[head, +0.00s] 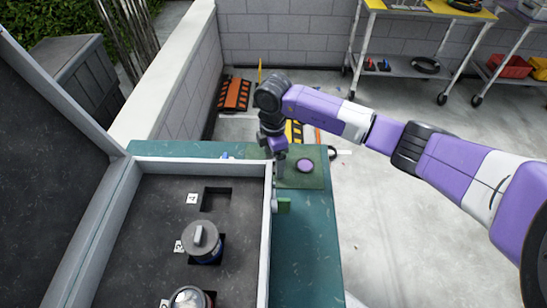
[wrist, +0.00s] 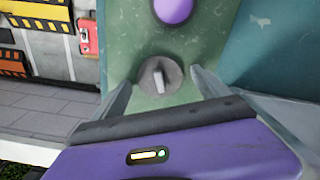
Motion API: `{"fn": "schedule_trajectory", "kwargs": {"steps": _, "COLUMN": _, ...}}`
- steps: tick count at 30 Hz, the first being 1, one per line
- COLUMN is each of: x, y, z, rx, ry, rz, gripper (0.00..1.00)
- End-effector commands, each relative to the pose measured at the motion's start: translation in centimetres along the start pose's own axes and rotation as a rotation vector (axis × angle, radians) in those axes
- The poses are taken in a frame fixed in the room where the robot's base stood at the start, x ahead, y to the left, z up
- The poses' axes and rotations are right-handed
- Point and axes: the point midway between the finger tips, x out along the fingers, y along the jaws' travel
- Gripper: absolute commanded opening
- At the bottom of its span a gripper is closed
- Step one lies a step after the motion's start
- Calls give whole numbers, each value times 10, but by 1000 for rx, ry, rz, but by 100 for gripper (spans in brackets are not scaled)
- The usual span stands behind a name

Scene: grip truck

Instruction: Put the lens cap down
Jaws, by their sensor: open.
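A grey round cap with a pale raised tab, which looks like the lens cap, shows in the wrist view (wrist: 147,72). It appears to lie flat on a green mat (wrist: 130,35), which also shows in the head view (head: 312,182). My gripper (wrist: 162,80) is open, with one finger on each side of the cap and a gap on both sides. In the head view my gripper (head: 280,166) points down over the mat's left part and hides the cap. A purple disc (head: 304,166) lies on the mat beside it.
An open case (head: 146,222) stands left of my gripper, its raised rim close by. It holds a lens (head: 206,257) with a grey tabbed cap (head: 201,239), another lens (head: 190,299) and an empty square slot (head: 216,199). The teal bench top (head: 305,240) in front is clear.

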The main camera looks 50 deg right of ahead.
Motion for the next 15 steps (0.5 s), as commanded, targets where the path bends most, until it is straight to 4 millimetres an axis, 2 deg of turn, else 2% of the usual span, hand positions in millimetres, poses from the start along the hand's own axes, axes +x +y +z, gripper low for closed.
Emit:
{"fn": "schedule_trajectory", "kwargs": {"steps": 4, "x": -6, "y": 1, "z": 0, "rx": -1, "ry": 1, "rz": 2, "gripper": 86}}
{"fn": "schedule_trajectory", "kwargs": {"steps": 7, "x": -19, "y": 1, "z": 0, "rx": -1, "ry": 0, "rz": 3, "gripper": 86}}
{"fn": "schedule_trajectory", "kwargs": {"steps": 15, "x": -73, "y": 2, "z": 0, "rx": -1, "ry": 0, "rz": 5, "gripper": 86}}
